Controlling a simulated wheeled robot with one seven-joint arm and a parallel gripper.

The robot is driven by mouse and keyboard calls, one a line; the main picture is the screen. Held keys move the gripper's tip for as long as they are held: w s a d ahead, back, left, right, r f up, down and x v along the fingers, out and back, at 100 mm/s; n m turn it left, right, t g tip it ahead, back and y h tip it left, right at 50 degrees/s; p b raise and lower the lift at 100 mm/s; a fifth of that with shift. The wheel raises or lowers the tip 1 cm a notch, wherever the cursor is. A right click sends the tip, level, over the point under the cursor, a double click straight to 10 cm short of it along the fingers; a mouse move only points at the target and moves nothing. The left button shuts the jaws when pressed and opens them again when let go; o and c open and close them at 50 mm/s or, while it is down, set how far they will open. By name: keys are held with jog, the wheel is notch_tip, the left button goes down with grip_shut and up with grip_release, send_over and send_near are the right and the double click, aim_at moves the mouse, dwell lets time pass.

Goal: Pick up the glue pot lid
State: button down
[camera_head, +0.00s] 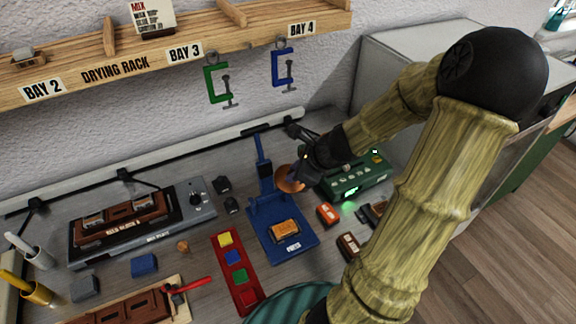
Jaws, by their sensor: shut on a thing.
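My gripper (304,168) is at the end of the dark wrist, above the bench between the blue press and the green machine. It is shut on a copper-coloured round piece (289,180), which looks like the glue pot lid. The piece is tilted and appears raised off the bench. The fingers are small and dark here, and their exact grip is partly hidden. I cannot make out the glue pot itself.
The blue press (264,160) stands just left of the gripper, the green machine (350,186) just right. A red tray (225,262) with coloured blocks lies in front. Clamps (216,84) hang from the drying rack (225,48) above. Small orange and brown blocks (327,214) lie near my arm.

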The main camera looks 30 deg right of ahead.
aim_at(290, 186)
jog(key=shift+s+b, duration=0.45)
jog(key=shift+s, duration=1.1)
jog(key=shift+s+r, duration=0.15)
jog(key=shift+s+r+g+p, duration=0.3)
jog(key=shift+s+g+p, duration=0.25)
jog(key=shift+s+p, duration=0.35)
jog(key=shift+s+r+g+p, duration=0.25)
jog(key=shift+s+g+p, duration=0.4)
jog(key=shift+p, duration=0.45)
jog(key=shift+s+r+g+p, duration=0.3)
jog(key=shift+s+g+p, duration=0.2)
jog(key=shift+s+p, duration=0.45)
jog(key=shift+w+a, duration=0.1)
jog(key=shift+w, duration=0.1)
